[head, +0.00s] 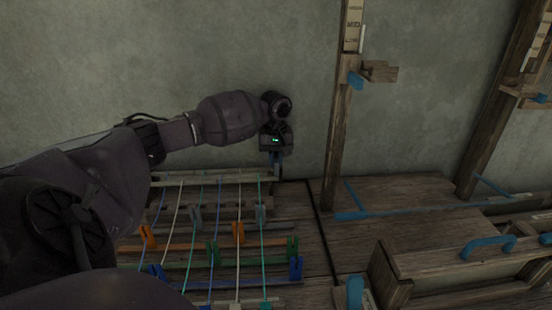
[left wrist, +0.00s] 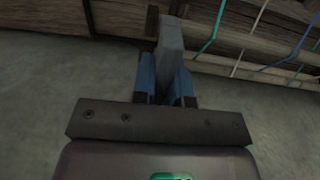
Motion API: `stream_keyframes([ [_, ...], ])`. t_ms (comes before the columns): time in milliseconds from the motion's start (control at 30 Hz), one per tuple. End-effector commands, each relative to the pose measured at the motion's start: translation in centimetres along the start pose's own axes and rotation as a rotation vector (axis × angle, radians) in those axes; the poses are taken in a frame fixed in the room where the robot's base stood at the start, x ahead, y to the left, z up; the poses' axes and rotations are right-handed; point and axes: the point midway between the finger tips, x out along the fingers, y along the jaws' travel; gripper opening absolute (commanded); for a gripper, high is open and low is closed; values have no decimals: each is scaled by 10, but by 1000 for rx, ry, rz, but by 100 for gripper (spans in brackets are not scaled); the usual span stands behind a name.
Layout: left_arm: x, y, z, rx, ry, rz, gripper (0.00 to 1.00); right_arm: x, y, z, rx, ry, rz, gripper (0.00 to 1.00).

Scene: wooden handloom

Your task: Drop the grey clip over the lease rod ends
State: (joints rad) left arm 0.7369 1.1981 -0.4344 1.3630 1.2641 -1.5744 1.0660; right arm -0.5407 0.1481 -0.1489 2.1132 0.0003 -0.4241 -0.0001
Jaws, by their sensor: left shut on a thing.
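My left gripper (head: 276,157) hangs at the far end of the warp, in front of the grey wall, pointing down. In the left wrist view its blue fingers are shut on a grey clip (left wrist: 171,45), a long narrow block that sticks out beyond the fingertips. In the head view the held clip is small and hard to make out. Rods lie across the warp threads below and to the left, with grey (head: 260,214), orange (head: 238,233), green (head: 212,253) and blue (head: 296,268) clips at their ends. The held clip appears apart from them. My right gripper is not in view.
A wooden post (head: 338,120) with a small bracket stands right of the gripper. Further right are a second post (head: 500,100) and a wooden box frame with blue handles (head: 488,245). My left arm covers the lower left.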

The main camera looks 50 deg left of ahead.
Motion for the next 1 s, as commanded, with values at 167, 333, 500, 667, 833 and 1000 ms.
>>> stream_keyframes([
  [167, 6, 0, 0, 0, -2, 0, 0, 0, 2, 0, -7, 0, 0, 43],
  [333, 14, 0, 1, 0, -2, 1, 0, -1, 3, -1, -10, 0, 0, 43],
  [500, 13, 0, 0, 0, -1, 0, 40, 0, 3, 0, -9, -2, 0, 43],
  [667, 13, 0, 0, 0, -1, -1, 44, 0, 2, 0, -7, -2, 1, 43],
  [833, 13, 0, 0, 0, -1, -1, 44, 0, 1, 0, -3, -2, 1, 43],
  [1000, -5, 0, 0, 1, 2, 3, 44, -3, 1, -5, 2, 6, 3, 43],
])
